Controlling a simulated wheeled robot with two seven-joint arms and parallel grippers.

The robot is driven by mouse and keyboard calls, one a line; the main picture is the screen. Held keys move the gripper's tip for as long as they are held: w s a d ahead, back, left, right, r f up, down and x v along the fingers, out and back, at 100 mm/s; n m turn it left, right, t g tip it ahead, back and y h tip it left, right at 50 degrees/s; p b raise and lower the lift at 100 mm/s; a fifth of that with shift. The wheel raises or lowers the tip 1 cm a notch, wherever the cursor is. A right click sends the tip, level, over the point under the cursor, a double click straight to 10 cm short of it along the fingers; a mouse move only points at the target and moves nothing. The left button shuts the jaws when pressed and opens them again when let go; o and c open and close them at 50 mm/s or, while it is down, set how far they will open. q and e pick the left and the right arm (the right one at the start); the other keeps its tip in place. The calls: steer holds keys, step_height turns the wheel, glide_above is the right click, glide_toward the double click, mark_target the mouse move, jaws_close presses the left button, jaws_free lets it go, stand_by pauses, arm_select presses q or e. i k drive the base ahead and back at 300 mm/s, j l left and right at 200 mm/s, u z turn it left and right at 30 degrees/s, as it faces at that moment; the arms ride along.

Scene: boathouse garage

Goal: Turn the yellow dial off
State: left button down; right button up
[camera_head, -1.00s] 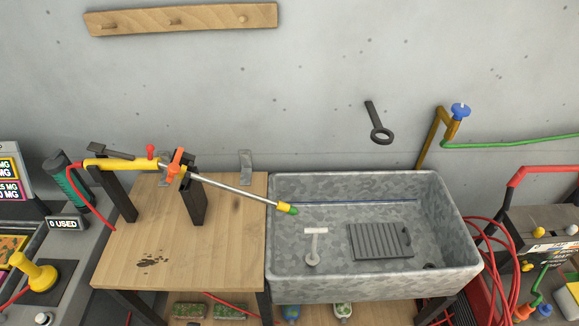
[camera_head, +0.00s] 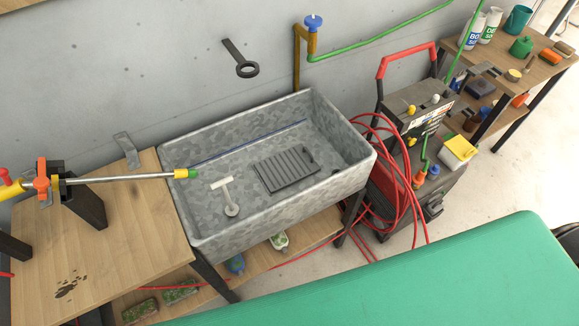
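The pressure washer (camera_head: 417,112) stands right of the sink, with a red handle over its top. A small yellow dial (camera_head: 411,110) sits on its upper panel, beside a paler knob (camera_head: 435,98). Another small yellow part (camera_head: 412,141) shows lower on its front. The dial's setting is too small to read. Neither of my grippers is in view.
A galvanized sink (camera_head: 270,215) stands at the wall, left of the washer. Red hose (camera_head: 404,190) hangs in loops between them. A large green surface (camera_head: 430,280) fills the lower right foreground. A wooden shelf unit (camera_head: 535,75) stands at the far right. Some floor shows between.

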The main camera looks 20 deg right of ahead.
mark_target(411, 142)
steer(key=z, duration=1.6)
steer(key=k, duration=0.25)
steer(key=k+u, duration=0.2)
steer(key=u, duration=0.2)
steer(key=k+j+u, duration=0.1)
steer(key=u, duration=0.35)
steer(key=k+u, duration=0.1)
steer(key=u, duration=1.7)
steer(key=l+u, duration=0.1)
steer(key=l, duration=0.25)
steer(key=k+l+u, duration=0.1)
steer(key=l, duration=0.3)
steer(key=k+l+u, duration=0.1)
steer(key=l, duration=0.25)
steer(key=k+l+u, duration=0.1)
steer(key=l, duration=0.25)
steer(key=k+l+u, duration=0.15)
steer(key=l, duration=0.2)
steer(key=k+l, duration=0.15)
steer(key=l, duration=0.2)
steer(key=k+l, duration=0.1)
steer(key=l, duration=0.25)
steer(key=k+l, duration=0.15)
steer(key=l, duration=0.25)
steer(key=k+l, duration=0.15)
steer(key=l, duration=0.2)
steer(key=k+l, duration=0.15)
steer(key=l, duration=0.2)
steer(key=k+l, duration=0.1)
steer(key=l, duration=0.25)
